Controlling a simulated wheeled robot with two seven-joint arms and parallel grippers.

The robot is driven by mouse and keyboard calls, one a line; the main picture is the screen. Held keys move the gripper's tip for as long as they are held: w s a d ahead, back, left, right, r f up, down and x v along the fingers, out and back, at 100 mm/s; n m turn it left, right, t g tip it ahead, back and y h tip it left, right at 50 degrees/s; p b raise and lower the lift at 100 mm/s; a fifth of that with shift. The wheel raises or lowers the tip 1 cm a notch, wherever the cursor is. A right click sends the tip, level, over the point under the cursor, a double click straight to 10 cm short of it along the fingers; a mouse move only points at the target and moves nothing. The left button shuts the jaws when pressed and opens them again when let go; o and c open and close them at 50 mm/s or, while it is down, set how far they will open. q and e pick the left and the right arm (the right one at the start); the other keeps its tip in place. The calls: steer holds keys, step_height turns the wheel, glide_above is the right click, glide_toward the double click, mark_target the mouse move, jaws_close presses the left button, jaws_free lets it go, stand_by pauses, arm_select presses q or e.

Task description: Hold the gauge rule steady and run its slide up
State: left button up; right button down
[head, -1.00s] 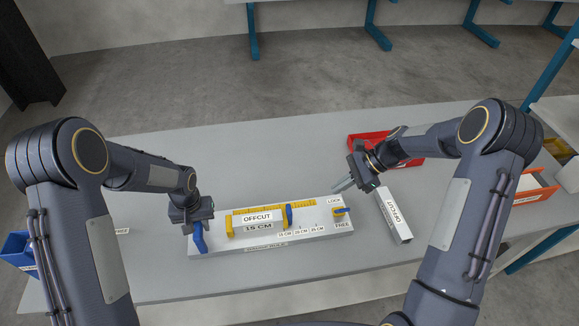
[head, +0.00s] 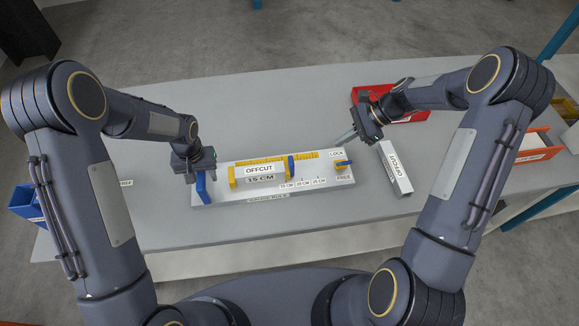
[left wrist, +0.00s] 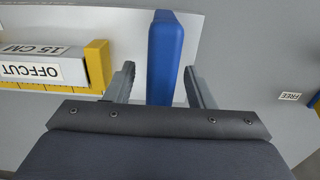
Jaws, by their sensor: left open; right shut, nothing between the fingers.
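The gauge rule (head: 215,199) is a long pale base with a yellow scale (head: 305,156). An offcut block marked 15 CM (head: 262,171) lies on it between a yellow stop (head: 232,177) and the blue slide (head: 291,168). A blue upright handle (head: 201,187) stands at the rule's left end. My left gripper (left wrist: 160,85) is open, its fingers on either side of the handle (left wrist: 162,45), with gaps showing. My right gripper (head: 346,137) is shut and empty, above and behind the rule's right end.
Another offcut block (head: 395,170) lies on the table right of the rule. A red bin (head: 405,118) is behind my right gripper, an orange bin (head: 535,150) at far right, a blue bin (head: 24,203) at far left. The table front (head: 290,225) is clear.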

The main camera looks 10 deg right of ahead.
arm_select(q)
step_height(320, 180, up, 12)
steer(key=shift+d+f, duration=0.1)
steer(key=shift+f, duration=0.1)
steer(key=s+a+r+n+t+h+b, duration=0.1)
steer(key=s+a+r+t+h+b, duration=0.3)
steer(key=s+r, duration=0.75)
arm_select(e)
steer(key=s+r+n+t+h+p, duration=0.1)
steer(key=s+r+n+t+h, duration=0.15)
steer(key=s+r+n, duration=0.9)
arm_select(q)
steer(key=s+f+t+b, duration=0.1)
steer(key=s+f, duration=0.1)
steer(key=s, duration=1.1)
steer(key=shift+s+d+f+n+t, duration=0.2)
steer(key=shift+s+d+n+t, duration=0.05)
steer(key=shift+d+n+t, duration=0.1)
arm_select(e)
steer(key=s+a+r+n+t+h, duration=0.1)
steer(key=s+n, duration=0.1)
steer(key=s, duration=0.5)
steer(key=s+a+r+n+t+h, duration=0.1)
steer(key=s+n+t, duration=0.1)
steer(key=s, duration=0.6)
steer(key=shift+s+a+r+n+h, duration=0.25)
steer(key=shift+a+r+n+h, duration=0.1)
steer(key=shift+n, duration=0.1)
